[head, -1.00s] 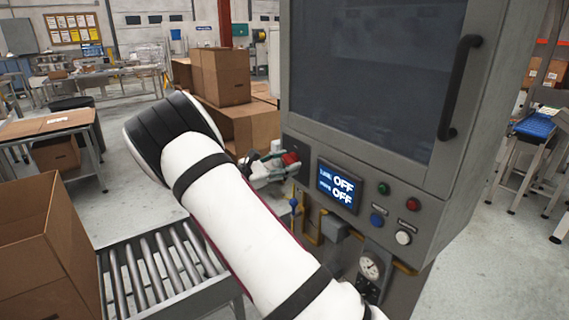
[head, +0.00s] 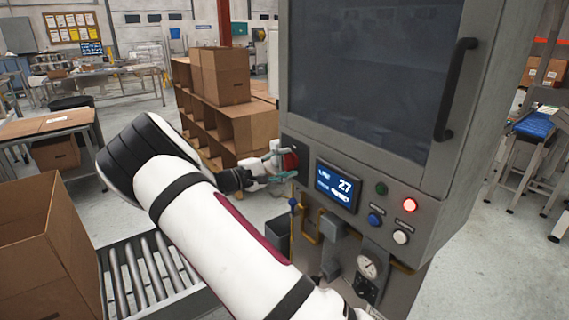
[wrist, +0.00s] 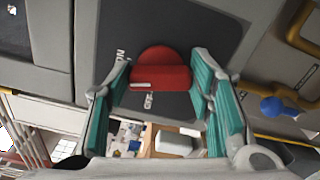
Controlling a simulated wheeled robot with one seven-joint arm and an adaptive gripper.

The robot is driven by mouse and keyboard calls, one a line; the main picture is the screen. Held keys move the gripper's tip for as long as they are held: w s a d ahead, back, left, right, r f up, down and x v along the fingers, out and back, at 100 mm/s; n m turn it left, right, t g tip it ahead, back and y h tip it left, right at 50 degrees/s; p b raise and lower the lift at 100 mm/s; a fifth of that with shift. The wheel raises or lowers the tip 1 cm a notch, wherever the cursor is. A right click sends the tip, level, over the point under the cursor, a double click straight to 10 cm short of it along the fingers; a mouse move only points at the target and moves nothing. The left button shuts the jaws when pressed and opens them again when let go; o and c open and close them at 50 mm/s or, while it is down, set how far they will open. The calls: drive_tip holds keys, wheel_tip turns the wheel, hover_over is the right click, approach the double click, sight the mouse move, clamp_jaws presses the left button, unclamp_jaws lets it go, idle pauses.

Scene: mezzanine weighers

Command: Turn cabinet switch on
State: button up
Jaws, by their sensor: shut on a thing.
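The cabinet (head: 462,185) is grey and stands at the right of the head view. Its red rotary switch (head: 291,161) is on the left of the control panel. In the wrist view the red switch (wrist: 163,72) sits on a dark plate, with its grip lying across the picture and upside-down lettering beside it. My gripper (head: 281,163) is shut on the switch, with its teal-padded fingers on either side of it. A red lamp (head: 410,205) on the panel glows.
A green button (head: 382,188), a blue button (head: 374,220) and a white button (head: 401,237) are on the panel. A gauge (head: 369,265) and pipes hang below. A roller conveyor (head: 140,275) and an open carton (head: 75,245) are at the lower left.

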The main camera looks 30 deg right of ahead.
drive_tip(key=shift+m, duration=1.5)
drive_tip(key=shift+f, duration=0.1)
drive_tip(key=o, duration=1.2)
drive_tip(key=shift+c, duration=0.2)
drive_tip(key=a, duration=1.2)
drive_tip(key=shift+s, duration=0.25)
